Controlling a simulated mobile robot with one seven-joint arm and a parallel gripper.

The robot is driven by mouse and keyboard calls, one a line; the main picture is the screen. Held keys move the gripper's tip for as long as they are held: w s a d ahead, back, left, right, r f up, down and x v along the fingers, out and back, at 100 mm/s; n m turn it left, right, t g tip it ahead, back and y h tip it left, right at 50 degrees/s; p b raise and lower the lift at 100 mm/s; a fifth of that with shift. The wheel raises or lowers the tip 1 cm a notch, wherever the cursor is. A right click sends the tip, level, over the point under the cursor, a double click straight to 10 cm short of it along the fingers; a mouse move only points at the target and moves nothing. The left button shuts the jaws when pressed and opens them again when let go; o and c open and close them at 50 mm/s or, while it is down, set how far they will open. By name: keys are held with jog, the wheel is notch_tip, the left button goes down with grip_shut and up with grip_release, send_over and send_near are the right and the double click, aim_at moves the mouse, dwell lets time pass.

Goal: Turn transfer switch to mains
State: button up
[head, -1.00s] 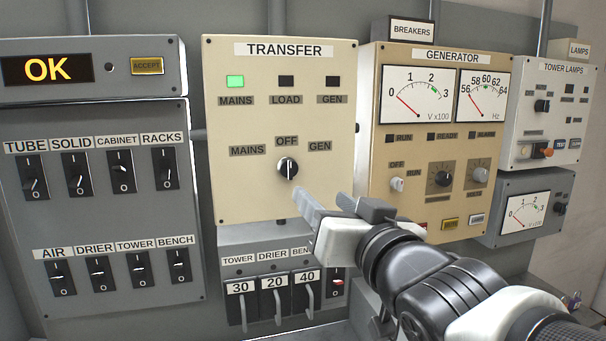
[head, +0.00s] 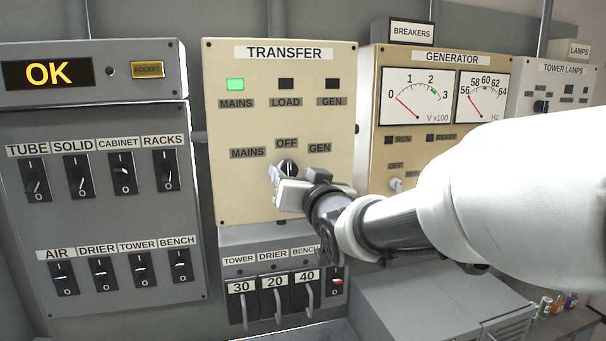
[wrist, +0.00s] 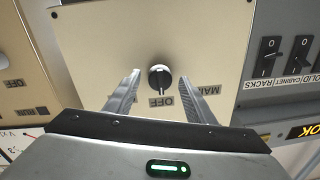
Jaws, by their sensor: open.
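The transfer switch is a round black knob with a white pointer line (head: 288,167) on the cream TRANSFER panel (head: 240,195). Its pointer is toward OFF, between MAINS on the left and GEN on the right. The MAINS lamp (head: 235,84) is lit green; the LOAD and GEN lamps are dark. My gripper (head: 281,175) is in front of the knob and hides its lower part in the head view. In the wrist view the knob (wrist: 160,78) shows between and just beyond the two open fingers (wrist: 160,88). Contact with the knob is not visible.
The grey switch panel (head: 105,220) stands at the left, the GENERATOR panel (head: 440,58) at the right. Breakers (head: 275,298) with handles sit just below the TRANSFER panel. My arm covers much of the right side.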

jog(key=shift+w, duration=0.1)
jog(key=c, duration=1.1)
jog(key=shift+f+n+b, duration=0.1)
jog(key=shift+n+b, duration=0.2)
jog(key=shift+b, duration=0.3)
jog(key=n+b, duration=1)
jog(key=shift+n+h, duration=0.4)
jog(key=shift+r+b, duration=0.25)
jog(key=shift+b, duration=0.05)
